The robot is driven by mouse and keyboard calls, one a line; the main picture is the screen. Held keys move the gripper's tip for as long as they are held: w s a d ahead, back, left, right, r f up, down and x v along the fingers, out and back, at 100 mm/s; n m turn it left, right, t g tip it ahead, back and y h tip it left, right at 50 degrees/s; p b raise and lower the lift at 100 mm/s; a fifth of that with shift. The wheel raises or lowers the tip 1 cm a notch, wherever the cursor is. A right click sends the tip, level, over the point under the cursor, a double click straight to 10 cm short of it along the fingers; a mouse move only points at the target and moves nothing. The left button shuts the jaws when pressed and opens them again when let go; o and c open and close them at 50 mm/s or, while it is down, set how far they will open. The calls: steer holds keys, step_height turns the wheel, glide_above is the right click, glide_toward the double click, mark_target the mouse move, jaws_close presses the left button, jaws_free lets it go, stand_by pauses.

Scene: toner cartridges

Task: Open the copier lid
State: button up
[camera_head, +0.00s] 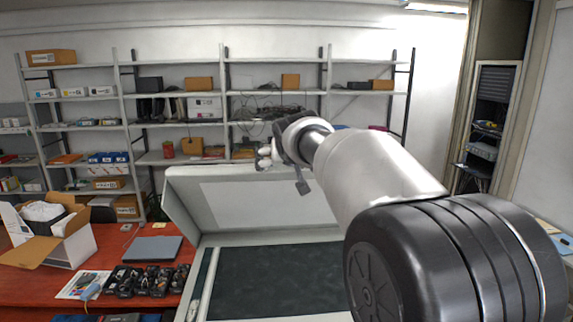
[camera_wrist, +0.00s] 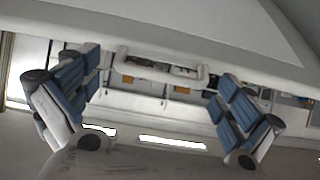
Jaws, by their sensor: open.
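The copier lid (camera_head: 185,200) stands raised at a steep tilt behind the dark glass (camera_head: 270,280) of the copier, its pale underside facing me. My gripper (camera_head: 268,157) is at the lid's upper edge, partly hidden by my own arm. In the wrist view my gripper (camera_wrist: 155,72) has its two blue-padded fingers wide apart. A pale handle-like bar (camera_wrist: 160,78) shows between them, with visible gaps to both fingers. The pale lid surface (camera_wrist: 150,25) fills the top of that view. I cannot tell whether any finger touches the lid.
A red table (camera_head: 20,295) on the left holds an open cardboard box (camera_head: 70,250), a grey laptop-like slab (camera_head: 152,248) and several black cartridges (camera_head: 148,281). Loaded shelves (camera_head: 225,100) line the back wall. The copier glass is clear.

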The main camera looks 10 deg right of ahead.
steer(key=v, duration=1)
steer(key=s+f+g+b, duration=0.2)
steer(key=s+f+b, duration=0.7)
steer(key=s+f, duration=0.4)
steer(key=s+f+g+y+b, duration=0.1)
steer(key=s+f+g+b, duration=0.2)
steer(key=s+f+b, duration=0.6)
steer(key=s+f+n+g+b, duration=0.1)
steer(key=s+f+b, duration=0.9)
steer(key=f, duration=2)
steer(key=s+g, duration=0.1)
steer(key=s, duration=0.6)
steer(key=shift+s+a+f+g, duration=0.2)
steer(key=shift+g, duration=0.1)
